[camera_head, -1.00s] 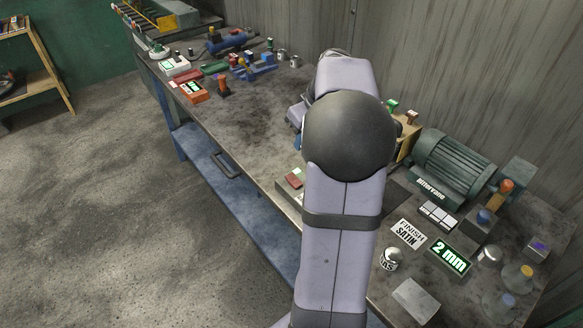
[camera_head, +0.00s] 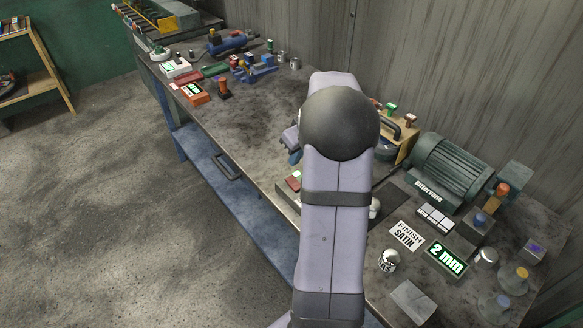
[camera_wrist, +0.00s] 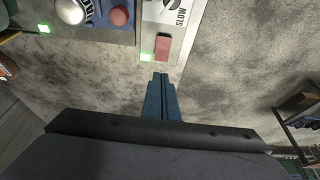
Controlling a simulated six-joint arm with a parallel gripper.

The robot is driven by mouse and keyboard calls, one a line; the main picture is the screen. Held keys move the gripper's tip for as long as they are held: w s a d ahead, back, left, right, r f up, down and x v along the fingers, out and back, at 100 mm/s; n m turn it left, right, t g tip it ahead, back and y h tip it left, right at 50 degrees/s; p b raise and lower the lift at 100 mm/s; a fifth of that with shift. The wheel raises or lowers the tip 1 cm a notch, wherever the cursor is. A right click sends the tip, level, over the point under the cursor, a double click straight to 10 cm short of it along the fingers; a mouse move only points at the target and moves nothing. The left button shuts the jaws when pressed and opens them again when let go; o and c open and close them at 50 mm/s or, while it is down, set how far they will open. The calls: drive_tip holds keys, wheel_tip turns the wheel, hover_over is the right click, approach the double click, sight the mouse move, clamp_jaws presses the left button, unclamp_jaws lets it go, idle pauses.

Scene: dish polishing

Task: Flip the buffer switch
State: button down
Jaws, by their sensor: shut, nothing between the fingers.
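In the wrist view, my gripper (camera_wrist: 160,76) is shut and empty, its blue fingers together. The tips are just short of a red rocker switch (camera_wrist: 162,46) on a pale panel (camera_wrist: 184,30) marked "SLOW", with a visible gap between. A small green light (camera_wrist: 145,57) glows beside the switch. In the head view, a red switch (camera_head: 294,181) shows on a box left of my arm, and my arm hides part of that box. My fingers are not clearly seen there. A green motor (camera_head: 449,168) stands at the right against the wall.
A dark panel with a round red button (camera_wrist: 119,15) and a silver knob (camera_wrist: 72,10) lies beside the pale one. A wooden box (camera_head: 408,140), a "FINISH SATIN" card (camera_head: 407,236) and a "2 mm" display (camera_head: 446,259) are right of my arm.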

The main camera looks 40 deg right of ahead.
sight(290, 178)
drive_tip(key=x, duration=0.2)
drive_tip(key=p+x, duration=0.1)
drive_tip(key=x, duration=0.1)
drive_tip(key=p+x, duration=0.1)
drive_tip(key=x, duration=0.2)
drive_tip(key=shift+s+f, duration=0.25)
drive_tip(key=shift+f, duration=0.15)
drive_tip(key=shift+w+f+b, duration=0.25)
drive_tip(key=shift+f+b, duration=0.3)
drive_tip(key=shift+b, duration=0.4)
drive_tip(key=shift+r+p, duration=0.35)
drive_tip(key=shift+p, duration=0.1)
drive_tip(key=shift+s, duration=0.2)
